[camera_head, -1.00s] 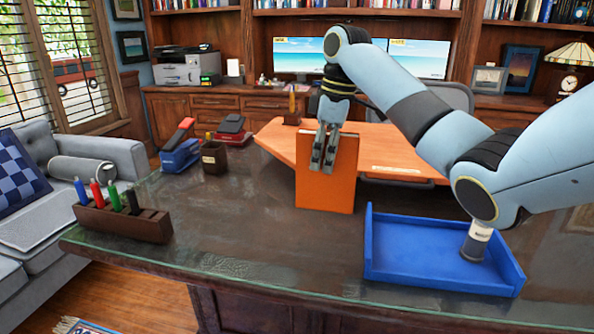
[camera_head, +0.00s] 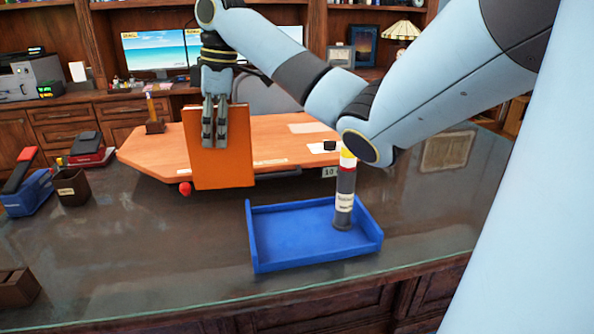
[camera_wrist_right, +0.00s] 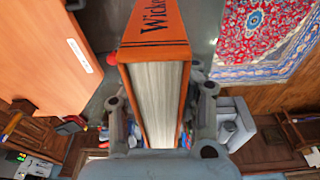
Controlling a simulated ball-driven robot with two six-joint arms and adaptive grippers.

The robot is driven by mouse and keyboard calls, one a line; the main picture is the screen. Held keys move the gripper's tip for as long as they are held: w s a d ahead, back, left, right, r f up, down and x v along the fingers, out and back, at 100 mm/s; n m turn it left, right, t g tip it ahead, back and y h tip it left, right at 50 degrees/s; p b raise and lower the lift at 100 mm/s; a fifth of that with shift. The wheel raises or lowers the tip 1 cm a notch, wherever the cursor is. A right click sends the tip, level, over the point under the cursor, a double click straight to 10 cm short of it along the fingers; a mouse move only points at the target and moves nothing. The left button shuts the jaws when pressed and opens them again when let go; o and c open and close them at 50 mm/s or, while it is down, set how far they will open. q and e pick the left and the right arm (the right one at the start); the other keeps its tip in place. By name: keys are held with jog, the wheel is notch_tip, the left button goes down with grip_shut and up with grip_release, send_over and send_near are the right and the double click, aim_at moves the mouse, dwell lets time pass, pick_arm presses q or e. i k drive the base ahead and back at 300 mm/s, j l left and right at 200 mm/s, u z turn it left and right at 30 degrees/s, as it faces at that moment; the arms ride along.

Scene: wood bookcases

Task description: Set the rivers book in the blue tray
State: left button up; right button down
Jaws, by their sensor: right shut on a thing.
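An orange book (camera_head: 240,155) hangs upright in my right gripper (camera_head: 214,128), whose fingers are shut on its upper part. In the right wrist view the book (camera_wrist_right: 158,90) sits between the fingers, with its pale page edges facing the camera. Its orange cover reads "Wicke…" there, and the rest of the title is cut off. The blue tray (camera_head: 285,238) lies on the glass-topped desk, to the right of the book and nearer the camera. The book is outside the tray. My left gripper is not in view.
A dark cylinder (camera_head: 344,200) with a pale label stands in the tray's right part. A stapler (camera_head: 28,190), a pen cup (camera_head: 72,187) and a red-and-black item (camera_head: 86,150) are at the left. Clear desk lies left of the tray.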

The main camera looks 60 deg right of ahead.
aim_at(297, 233)
jog(key=j+z, duration=0.1)
jog(key=z, duration=0.25)
jog(key=j+z, duration=0.1)
jog(key=z, duration=0.2)
jog(key=j+z, duration=0.1)
jog(key=z, duration=0.25)
